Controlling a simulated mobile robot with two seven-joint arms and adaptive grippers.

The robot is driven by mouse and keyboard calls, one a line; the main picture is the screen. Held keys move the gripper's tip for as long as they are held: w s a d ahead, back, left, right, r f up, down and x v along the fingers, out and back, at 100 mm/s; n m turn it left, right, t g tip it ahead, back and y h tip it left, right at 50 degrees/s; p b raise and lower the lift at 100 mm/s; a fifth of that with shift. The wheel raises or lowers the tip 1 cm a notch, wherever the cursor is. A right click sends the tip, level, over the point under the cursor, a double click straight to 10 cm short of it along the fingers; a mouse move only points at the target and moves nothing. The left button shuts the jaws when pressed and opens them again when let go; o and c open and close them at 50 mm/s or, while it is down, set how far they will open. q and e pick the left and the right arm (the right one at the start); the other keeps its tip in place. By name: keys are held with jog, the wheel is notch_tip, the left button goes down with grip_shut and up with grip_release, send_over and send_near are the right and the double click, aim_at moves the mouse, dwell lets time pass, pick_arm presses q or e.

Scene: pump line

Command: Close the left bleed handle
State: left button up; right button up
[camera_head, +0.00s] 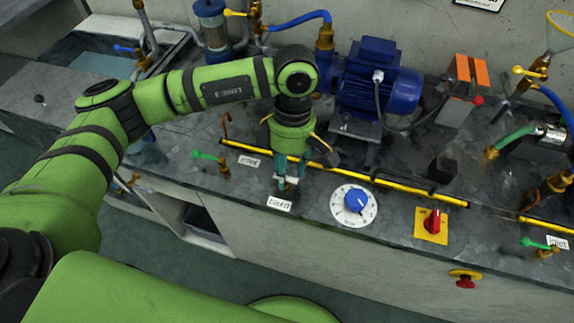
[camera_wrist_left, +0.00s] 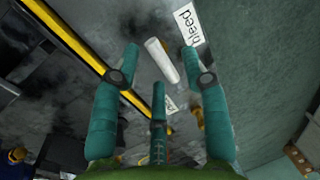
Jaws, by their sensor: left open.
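The left bleed handle is a short white bar (camera_wrist_left: 161,60) in the left wrist view, beside a white "bleed" label (camera_wrist_left: 189,23). In the head view this label (camera_head: 279,204) lies near the bench's front edge, just below my left gripper (camera_head: 287,180), whose fingers largely cover the handle. In the wrist view my left gripper (camera_wrist_left: 160,68) has its teal fingers spread, with the white handle between and beyond the fingertips. I cannot tell whether any finger touches it. My right gripper is not in view.
A yellow rail (camera_head: 400,187) runs behind the handle. A green-handled valve (camera_head: 212,158) stands to the left, a blue-knobbed dial (camera_head: 355,203) and a red switch (camera_head: 432,222) to the right. A blue pump motor (camera_head: 375,80) stands behind.

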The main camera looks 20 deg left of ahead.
pick_arm(q)
notch_tip(320, 180, up, 12)
jog(key=w, duration=0.2)
jog(key=shift+w, duration=0.2)
jog(key=shift+d+f, duration=0.1)
dwell(0.4)
